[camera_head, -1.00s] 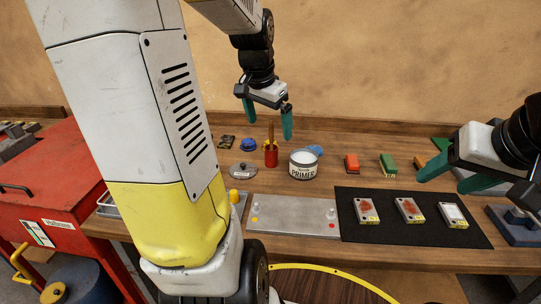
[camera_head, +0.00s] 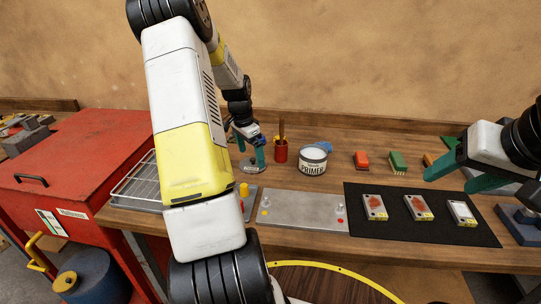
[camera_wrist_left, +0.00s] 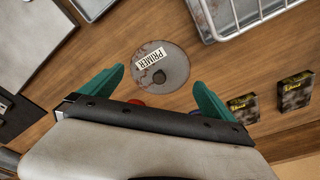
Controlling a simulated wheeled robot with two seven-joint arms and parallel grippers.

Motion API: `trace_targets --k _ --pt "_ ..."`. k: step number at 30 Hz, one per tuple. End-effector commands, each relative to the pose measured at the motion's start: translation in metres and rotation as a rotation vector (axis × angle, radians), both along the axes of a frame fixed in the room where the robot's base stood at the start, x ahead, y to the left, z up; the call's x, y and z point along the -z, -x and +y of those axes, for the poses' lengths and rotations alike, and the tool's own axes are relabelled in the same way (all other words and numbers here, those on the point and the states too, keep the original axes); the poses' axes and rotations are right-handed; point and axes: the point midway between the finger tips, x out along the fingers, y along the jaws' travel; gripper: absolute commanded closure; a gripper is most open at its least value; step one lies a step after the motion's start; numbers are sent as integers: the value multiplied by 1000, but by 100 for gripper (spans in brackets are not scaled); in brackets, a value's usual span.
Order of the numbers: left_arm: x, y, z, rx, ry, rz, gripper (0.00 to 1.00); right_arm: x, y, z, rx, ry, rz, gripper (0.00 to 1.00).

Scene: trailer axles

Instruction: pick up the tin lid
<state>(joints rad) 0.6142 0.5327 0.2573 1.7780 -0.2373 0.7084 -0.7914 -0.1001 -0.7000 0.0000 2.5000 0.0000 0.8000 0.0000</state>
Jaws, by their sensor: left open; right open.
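The tin lid is a flat, round grey disc with a "PRIMER" label and a dark knob in the left wrist view (camera_wrist_left: 176,80). It lies on the bench and shows partly behind my left gripper in the head view (camera_head: 247,167). My left gripper (camera_head: 249,150) is open and empty above the lid, its green fingers to either side of it in the wrist view. I cannot tell the exact height gap. The white primer tin (camera_head: 312,162) stands to the right. My right gripper (camera_head: 450,178) is open and empty at the right.
A red cup with a brush (camera_head: 280,152) stands close right of the lid. A wire rack (camera_head: 137,182) is to the left. A grey metal plate (camera_head: 300,212) and a black mat (camera_head: 400,231) lie in front. Small dark boxes (camera_wrist_left: 297,90) lie near the lid.

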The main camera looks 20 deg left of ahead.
Motion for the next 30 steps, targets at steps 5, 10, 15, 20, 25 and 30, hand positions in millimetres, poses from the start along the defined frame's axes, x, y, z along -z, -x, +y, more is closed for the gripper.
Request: trace_targets --k 5,10,15,20,25,30 --pt "22 -2 -2 -1 1 2 0 0 0 0 0 0 0 42" --pt "25 -3 -2 -1 0 0 0 0 0 0 0 0 0 42" --pt "25 -3 -2 -1 0 0 14 0 0 0 0 0 0 42" --pt "25 -3 -2 -1 0 0 45 0 0 0 0 0 0 42" --pt "24 -3 -2 -1 0 0 48 0 0 0 0 0 0 42" --pt "16 -3 -2 -1 -2 -1 48 0 0 0 0 0 0 42"
